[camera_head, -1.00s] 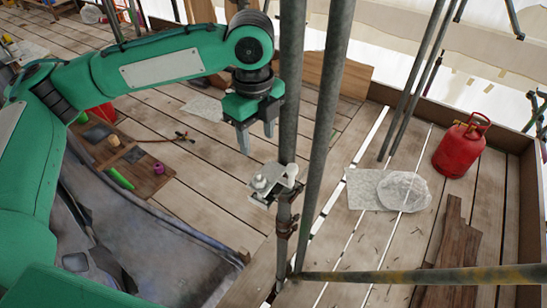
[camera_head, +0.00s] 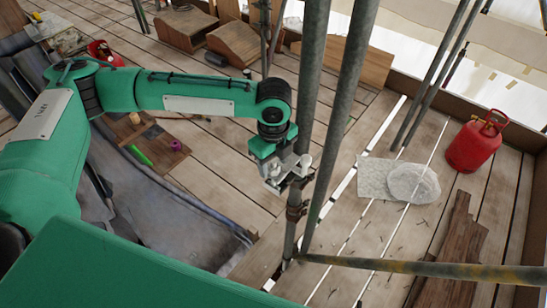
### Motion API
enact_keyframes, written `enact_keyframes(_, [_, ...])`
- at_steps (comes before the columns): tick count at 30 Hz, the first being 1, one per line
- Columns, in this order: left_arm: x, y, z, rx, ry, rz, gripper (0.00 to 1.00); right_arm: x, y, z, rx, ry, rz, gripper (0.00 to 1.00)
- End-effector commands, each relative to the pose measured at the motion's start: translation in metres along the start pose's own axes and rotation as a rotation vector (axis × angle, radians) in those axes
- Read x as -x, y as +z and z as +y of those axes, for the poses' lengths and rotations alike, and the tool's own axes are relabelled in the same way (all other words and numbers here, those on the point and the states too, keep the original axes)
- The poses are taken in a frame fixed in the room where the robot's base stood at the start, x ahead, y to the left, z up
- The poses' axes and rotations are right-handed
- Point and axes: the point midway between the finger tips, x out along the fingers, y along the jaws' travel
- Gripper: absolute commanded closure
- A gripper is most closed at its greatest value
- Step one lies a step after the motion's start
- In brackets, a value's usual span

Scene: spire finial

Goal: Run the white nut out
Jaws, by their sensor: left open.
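A light metal fitting (camera_head: 296,177) is fixed to an upright scaffold pole (camera_head: 310,90), above a brown clamp (camera_head: 296,212). A small white cup-like part (camera_head: 304,161) sits on the fitting's right side. The white nut (camera_head: 274,171) is on the left side of the fitting, mostly hidden by my left gripper. My left gripper (camera_head: 272,178) points down at that spot with its fingers apart, around or right beside the nut; I cannot tell whether they touch it. My right gripper is not in view.
A second pole (camera_head: 345,110) leans close on the right, and a horizontal pole (camera_head: 420,268) crosses below. Plank floor lies beneath.

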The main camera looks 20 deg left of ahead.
Motion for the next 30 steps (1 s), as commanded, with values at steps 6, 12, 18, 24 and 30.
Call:
enact_keyframes(6, [-0.0061,-0.0002,0.0004,-0.001,0.0,0.0,0.5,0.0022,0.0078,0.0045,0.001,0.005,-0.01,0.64])
enact_keyframes(12, [-0.0059,-0.0002,0.0003,0.0,0.0,0.0,0.59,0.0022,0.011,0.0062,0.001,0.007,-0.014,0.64])
enact_keyframes(18, [-0.0056,-0.0001,0.0002,0.0,0.0,0.0,0.94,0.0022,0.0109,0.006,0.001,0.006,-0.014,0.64])
enact_keyframes(24, [-0.0057,-0.0002,0.0002,0.012,0.0,0.0,0.94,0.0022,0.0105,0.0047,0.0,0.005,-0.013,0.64])
enact_keyframes(30, [-0.0056,-0.0003,0.0001,0.077,0.0,0.0,0.94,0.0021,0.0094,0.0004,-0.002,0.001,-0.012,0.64])
